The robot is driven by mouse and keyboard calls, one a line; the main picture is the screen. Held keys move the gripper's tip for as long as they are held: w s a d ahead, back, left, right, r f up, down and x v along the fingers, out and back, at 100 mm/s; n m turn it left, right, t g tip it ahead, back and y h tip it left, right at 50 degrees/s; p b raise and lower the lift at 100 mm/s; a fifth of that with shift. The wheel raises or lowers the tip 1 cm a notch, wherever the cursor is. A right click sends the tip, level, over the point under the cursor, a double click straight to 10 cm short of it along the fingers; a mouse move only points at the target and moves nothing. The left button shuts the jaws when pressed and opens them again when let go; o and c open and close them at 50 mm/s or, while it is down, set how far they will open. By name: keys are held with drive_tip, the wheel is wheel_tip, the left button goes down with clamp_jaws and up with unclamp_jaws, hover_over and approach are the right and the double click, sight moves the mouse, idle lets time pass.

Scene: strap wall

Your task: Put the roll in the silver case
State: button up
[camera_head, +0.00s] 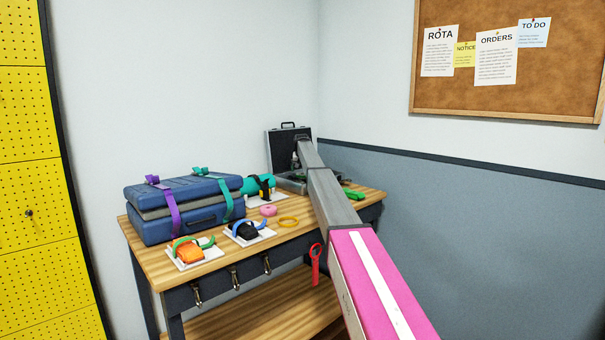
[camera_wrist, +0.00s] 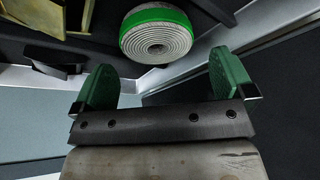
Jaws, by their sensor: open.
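The silver case (camera_head: 281,150) stands open at the far end of the bench, its lid raised and dark inside. My arm reaches over it and hides much of its base. In the wrist view, a grey coiled roll with a green outer band (camera_wrist: 157,36) lies against a dark surface bordered by silver edges, apparently inside the case. My gripper (camera_wrist: 165,80) is open, its two green fingers wide apart and empty. The roll is just beyond the fingertips, apart from them as far as I can see. I cannot make out this roll in the head view.
Blue strapped suitcases (camera_head: 186,211) are stacked on the bench's left. White trays with an orange item (camera_head: 189,252) and a black item (camera_head: 247,231) lie in front. A pink ring (camera_head: 268,210), a yellow ring (camera_head: 288,221) and a teal cylinder (camera_head: 254,186) are near the middle.

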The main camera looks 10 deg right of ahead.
drive_tip(key=v, duration=1.1)
drive_tip(key=shift+c, duration=0.3)
idle(0.5)
